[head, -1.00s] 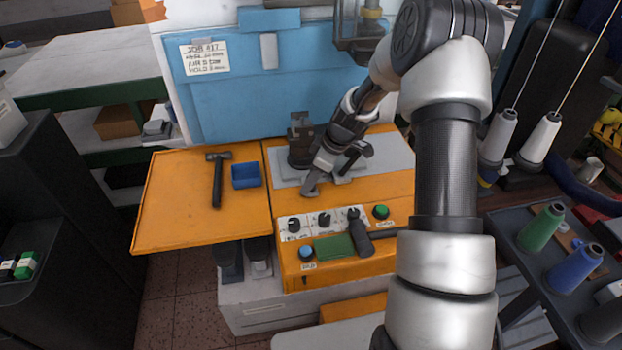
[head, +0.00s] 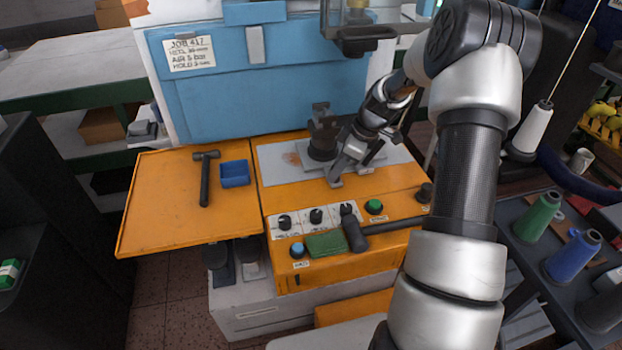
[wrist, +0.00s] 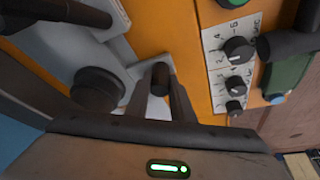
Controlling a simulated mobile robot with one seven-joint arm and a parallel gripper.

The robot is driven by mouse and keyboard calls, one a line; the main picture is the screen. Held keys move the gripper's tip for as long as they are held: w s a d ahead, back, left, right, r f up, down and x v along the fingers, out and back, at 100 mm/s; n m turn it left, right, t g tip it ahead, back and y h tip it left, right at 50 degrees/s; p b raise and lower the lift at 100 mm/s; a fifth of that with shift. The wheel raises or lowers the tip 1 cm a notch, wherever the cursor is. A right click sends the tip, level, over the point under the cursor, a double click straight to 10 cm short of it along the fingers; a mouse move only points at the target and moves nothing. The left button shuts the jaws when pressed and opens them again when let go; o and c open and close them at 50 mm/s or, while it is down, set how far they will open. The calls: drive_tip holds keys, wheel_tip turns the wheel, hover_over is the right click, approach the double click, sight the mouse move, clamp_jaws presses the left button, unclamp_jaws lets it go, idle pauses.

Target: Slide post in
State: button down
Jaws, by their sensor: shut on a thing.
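The dark post (head: 322,145) stands upright on a grey sliding base over the pale plate (head: 276,172) of the orange machine. In the wrist view, its round dark foot (wrist: 97,90) shows left of my fingers. My gripper (head: 336,178) reaches down from the right to the front of this base. In the wrist view, my gripper (wrist: 160,98) is shut on a short dark upright handle (wrist: 160,74) on the base. The fingers partly hide the handle, and my arm hides some of the plate's right side.
A console with knobs (head: 316,216), a green button (head: 374,206) and a black-handled tool (head: 356,234) lies in front. A hammer (head: 205,180) and blue tray (head: 235,174) rest on the left shelf. A dark machine head (head: 358,40) overhangs behind.

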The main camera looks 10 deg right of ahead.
drive_tip(key=d+b, duration=0.1)
drive_tip(key=d, duration=0.7)
drive_tip(key=shift+d, duration=0.4)
drive_tip(key=c, duration=1.5)
unclamp_jaws()
drive_tip(key=shift+d, duration=0.15)
drive_tip(key=shift+c, duration=0.2)
drive_tip(key=shift+r, duration=0.1)
drive_tip(key=v, duration=1.7)
drive_tip(key=shift+p, duration=0.4)
drive_tip(key=shift+r, duration=0.1)
drive_tip(key=shift+s, duration=0.1)
